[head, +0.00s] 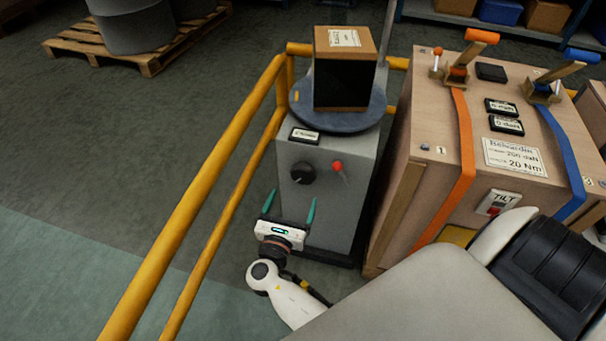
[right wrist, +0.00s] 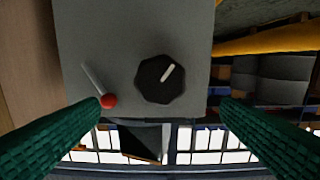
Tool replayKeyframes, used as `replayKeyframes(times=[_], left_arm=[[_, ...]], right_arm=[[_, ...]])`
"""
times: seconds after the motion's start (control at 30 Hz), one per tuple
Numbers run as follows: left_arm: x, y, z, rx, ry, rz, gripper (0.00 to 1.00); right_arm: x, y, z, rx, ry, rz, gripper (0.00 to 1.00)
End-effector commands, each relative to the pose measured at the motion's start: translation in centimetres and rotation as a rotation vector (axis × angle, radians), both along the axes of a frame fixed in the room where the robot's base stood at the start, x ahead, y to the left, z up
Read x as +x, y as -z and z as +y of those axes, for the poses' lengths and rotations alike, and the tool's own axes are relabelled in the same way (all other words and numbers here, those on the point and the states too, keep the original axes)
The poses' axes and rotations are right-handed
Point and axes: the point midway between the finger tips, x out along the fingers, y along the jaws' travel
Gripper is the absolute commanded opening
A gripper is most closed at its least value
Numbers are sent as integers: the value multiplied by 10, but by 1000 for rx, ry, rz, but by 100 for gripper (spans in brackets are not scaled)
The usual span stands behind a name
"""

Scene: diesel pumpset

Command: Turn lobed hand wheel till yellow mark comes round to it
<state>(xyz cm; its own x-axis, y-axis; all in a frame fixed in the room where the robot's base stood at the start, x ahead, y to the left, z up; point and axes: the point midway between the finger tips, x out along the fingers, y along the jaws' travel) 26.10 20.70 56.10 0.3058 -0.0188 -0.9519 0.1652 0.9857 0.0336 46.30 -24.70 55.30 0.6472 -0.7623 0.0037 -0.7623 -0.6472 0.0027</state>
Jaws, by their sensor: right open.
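The lobed hand wheel (head: 302,174) is a dark knob on the front of a grey cabinet (head: 325,215). In the right wrist view the hand wheel (right wrist: 155,88) shows a pale pointer line, slanting up and right. A small yellow mark (head: 296,96) shows at the left of a round blue-grey turntable (head: 370,113) on top of the cabinet. My right gripper (head: 290,207) is open and empty, below and in front of the wheel. Its green fingers stand apart, with the wheel between and beyond their tips in the wrist view, not touching it. My left gripper is not in view.
A cardboard box (head: 345,42) stands on the turntable. A red-knobbed lever (head: 337,165) sits just right of the wheel. Yellow rails (head: 190,190) run along the left. A strapped wooden crate (head: 430,150) stands close on the right.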

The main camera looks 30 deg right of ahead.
Motion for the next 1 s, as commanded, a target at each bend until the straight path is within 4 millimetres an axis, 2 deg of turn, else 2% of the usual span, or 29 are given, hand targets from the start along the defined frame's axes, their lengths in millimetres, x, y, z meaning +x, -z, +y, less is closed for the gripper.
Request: replayKeyframes(times=[0.37,0.5,0.7,0.93,0.97,1.0], left_arm=[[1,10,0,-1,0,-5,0],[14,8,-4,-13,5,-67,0],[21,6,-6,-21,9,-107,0],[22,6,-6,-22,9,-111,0],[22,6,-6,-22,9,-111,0],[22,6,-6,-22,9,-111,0]], right_arm=[[49,1,-57,1,-2,-2,87],[61,1,-71,2,-3,-1,87],[68,1,-79,4,-2,0,87],[68,1,-80,4,-3,0,87],[68,1,-80,4,-3,0,85],[68,1,-79,4,-3,0,78]])
